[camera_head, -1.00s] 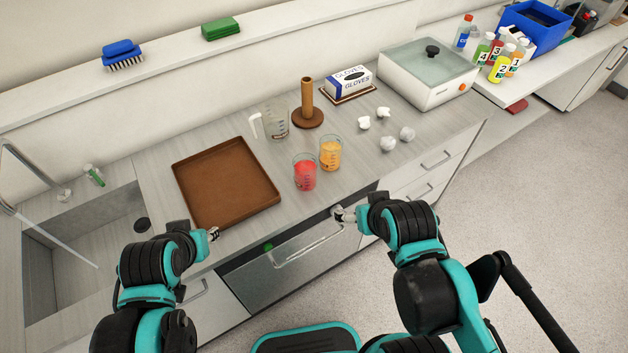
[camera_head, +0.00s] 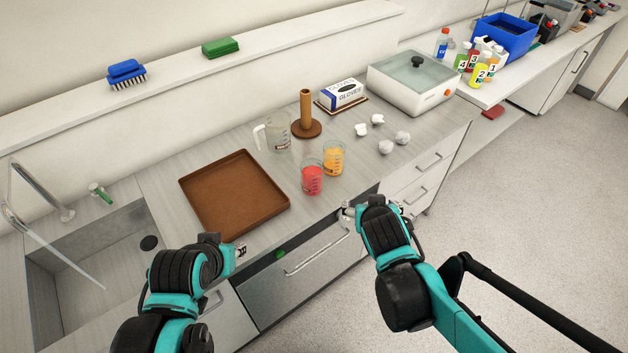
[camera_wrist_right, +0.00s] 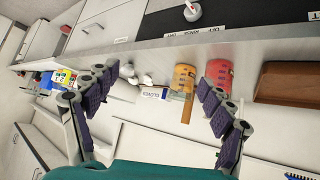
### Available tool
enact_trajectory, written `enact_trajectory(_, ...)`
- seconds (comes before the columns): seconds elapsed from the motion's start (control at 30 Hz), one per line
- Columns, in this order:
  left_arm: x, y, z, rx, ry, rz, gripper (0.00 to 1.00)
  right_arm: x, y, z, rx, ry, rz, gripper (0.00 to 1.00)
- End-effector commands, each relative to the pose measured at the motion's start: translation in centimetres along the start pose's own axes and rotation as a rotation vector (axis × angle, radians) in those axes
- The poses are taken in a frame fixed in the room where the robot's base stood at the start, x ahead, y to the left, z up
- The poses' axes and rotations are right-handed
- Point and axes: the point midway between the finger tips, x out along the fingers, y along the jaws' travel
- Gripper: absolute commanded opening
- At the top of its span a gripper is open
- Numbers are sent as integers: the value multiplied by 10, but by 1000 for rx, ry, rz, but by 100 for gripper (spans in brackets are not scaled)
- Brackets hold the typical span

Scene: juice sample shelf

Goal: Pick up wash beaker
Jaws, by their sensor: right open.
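A beaker with red contents (camera_head: 312,178) and a beaker with orange contents (camera_head: 334,158) stand upright side by side near the counter's front edge. Behind them is a clear jug-like beaker with a handle (camera_head: 277,133), seemingly empty. Which one is the wash beaker is not marked. My right gripper (camera_head: 347,211) is in front of the counter edge, apart from the beakers. In the right wrist view its jaws (camera_wrist_right: 160,90) are spread and empty, with the orange beaker (camera_wrist_right: 184,78) and red beaker (camera_wrist_right: 219,74) beyond them. My left gripper (camera_head: 240,251) is by the tray's front edge; its jaws are too small to read.
A brown tray (camera_head: 284,207) lies left of the beakers, and the sink (camera_head: 110,260) is farther left. A wooden post stand (camera_head: 306,118), glove box (camera_head: 341,94), several crumpled white pieces (camera_head: 386,146) and a lidded white box (camera_head: 410,87) stand behind and right.

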Motion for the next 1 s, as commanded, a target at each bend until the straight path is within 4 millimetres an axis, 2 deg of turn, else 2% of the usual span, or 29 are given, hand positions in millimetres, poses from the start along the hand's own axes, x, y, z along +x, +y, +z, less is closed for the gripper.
enact_trajectory(0.17,7,0,5,0,0,0,32,39,-42,-15,-5,108,-13,82)
enact_trajectory(0.3,13,0,9,0,0,0,32,69,-90,-20,-5,222,-49,82)
enact_trajectory(0.4,15,0,11,0,0,0,32,82,-119,-19,-4,286,-81,82)
enact_trajectory(0.5,17,0,12,0,0,0,32,88,-138,-16,-1,327,-108,82)
enact_trajectory(0.7,19,0,14,0,0,0,32,98,-151,-16,4,353,-125,82)
enact_trajectory(1.0,27,0,20,0,0,0,32,127,-151,-24,3,352,-123,82)
